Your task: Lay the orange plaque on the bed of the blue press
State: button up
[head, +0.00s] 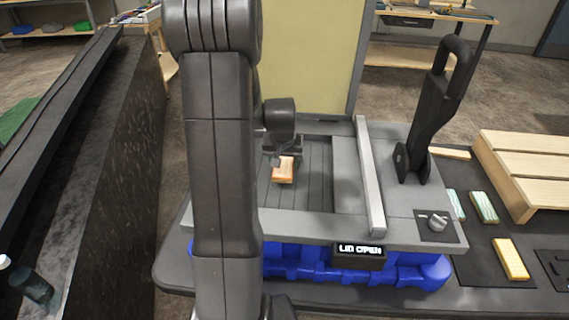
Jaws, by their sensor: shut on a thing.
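The orange plaque (284,169) is a small block in the head view, over the dark slatted bed (316,180) of the press. My gripper (283,157) is shut on it from above. I cannot tell whether the plaque touches the bed or hangs just above it. The press has a grey top frame and a blue base (311,266). Its display (360,250) reads "LID OPEN". My arm hides the left part of the press.
A black upright handle (437,105) and a knob (436,221) are on the press's right side. A grey bar (369,175) crosses the frame. Teal striped blocks (484,207), a yellow block (510,258) and a wooden slatted rack (530,165) lie to the right.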

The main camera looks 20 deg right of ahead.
jog(key=shift+f, duration=0.95)
jog(key=shift+f, duration=0.15)
jog(key=o, duration=1)
jog(key=shift+o, duration=0.2)
jog(key=shift+r, duration=0.65)
jog(key=b+v, duration=0.1)
jog(key=v, duration=1)
jog(key=shift+s, duration=0.2)
jog(key=shift+a, duration=0.15)
